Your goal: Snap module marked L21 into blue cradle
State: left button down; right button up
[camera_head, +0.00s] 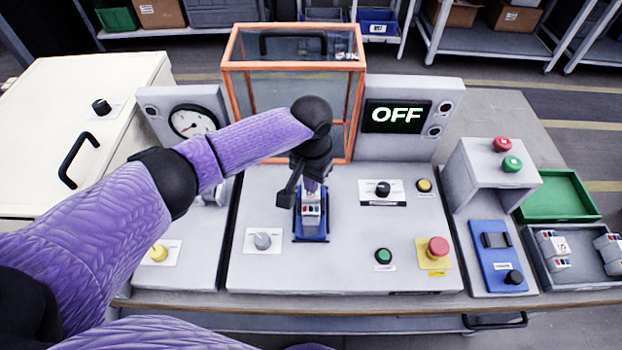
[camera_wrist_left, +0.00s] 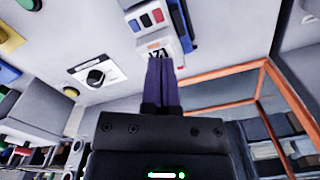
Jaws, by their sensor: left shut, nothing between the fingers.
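The white module (camera_head: 311,207), with small red and blue squares, sits in the blue cradle (camera_head: 312,238) at the middle of the grey panel. In the left wrist view the module (camera_wrist_left: 148,21) shows a label that looks like L21, partly covered by my fingers. A part of the blue cradle (camera_wrist_left: 184,20) shows beside it. My left gripper (camera_head: 312,184) points down over the module's back end; it also shows in the left wrist view (camera_wrist_left: 160,60). Its fingers are together and empty, at or very close to the module's top; I cannot tell whether they touch. My right gripper is out of view.
An orange-framed clear box (camera_head: 294,45) stands behind the cradle, beside a display (camera_head: 397,116) reading OFF. Knobs and a red button (camera_head: 437,247) surround the cradle. At right are a blue panel (camera_head: 507,262), a green tray (camera_head: 556,197) and a grey tray (camera_head: 588,280) with more white modules.

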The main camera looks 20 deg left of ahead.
pick_arm(q)
jog(key=shift+f, duration=0.4)
dwell(0.4)
notch_tip(320, 180, up, 5)
jog(key=p, duration=0.5)
jog(key=shift+r, duration=0.15)
dwell(1.1)
